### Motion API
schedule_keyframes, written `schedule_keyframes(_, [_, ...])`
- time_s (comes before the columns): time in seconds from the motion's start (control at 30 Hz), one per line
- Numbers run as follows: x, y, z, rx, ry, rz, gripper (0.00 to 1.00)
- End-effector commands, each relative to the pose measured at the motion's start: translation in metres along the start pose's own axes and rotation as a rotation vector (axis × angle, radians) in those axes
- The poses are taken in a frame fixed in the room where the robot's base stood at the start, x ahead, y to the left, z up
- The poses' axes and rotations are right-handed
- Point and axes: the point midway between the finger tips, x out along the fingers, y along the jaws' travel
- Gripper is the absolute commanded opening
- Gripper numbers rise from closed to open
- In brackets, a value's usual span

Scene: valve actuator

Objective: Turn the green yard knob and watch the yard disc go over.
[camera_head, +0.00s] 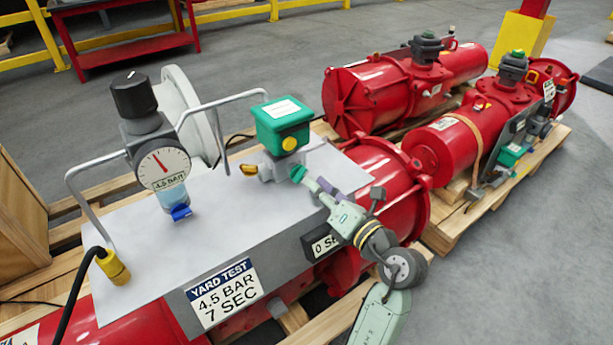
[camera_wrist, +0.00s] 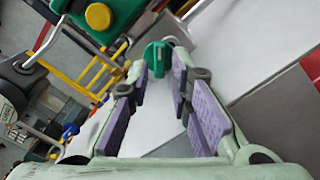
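The green knob (camera_head: 298,173) sticks out from a grey valve body on the front side of the grey plate. In the wrist view the green knob (camera_wrist: 157,54) stands at the far ends of my fingers, in the gap between them. My gripper (camera_head: 318,186) reaches in from the lower right; its purple-padded fingers (camera_wrist: 159,75) are apart. I cannot tell whether either tip touches the knob. A green box (camera_head: 284,122) sits above the valve, with a round yellow disc (camera_head: 289,144) on its front. The disc (camera_wrist: 98,16) also shows at the top left in the wrist view.
A pressure gauge (camera_head: 164,168) with a black regulator cap (camera_head: 133,94) stands left on the plate, between bent metal handles. A yellow plug (camera_head: 113,268) with a black cable is at the plate's left end. Red actuators (camera_head: 375,95) lie on pallets behind. Grey floor is open at right.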

Motion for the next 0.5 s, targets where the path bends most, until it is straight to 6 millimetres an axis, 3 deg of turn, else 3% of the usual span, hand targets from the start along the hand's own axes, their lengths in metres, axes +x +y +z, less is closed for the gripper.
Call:
schedule_keyframes(0.2, [0.031,0.002,0.0,0.0,0.001,0.003,0.19])
schedule_keyframes(0.5, [0.039,0.0,0.0,0.001,0.0,0.001,0.19])
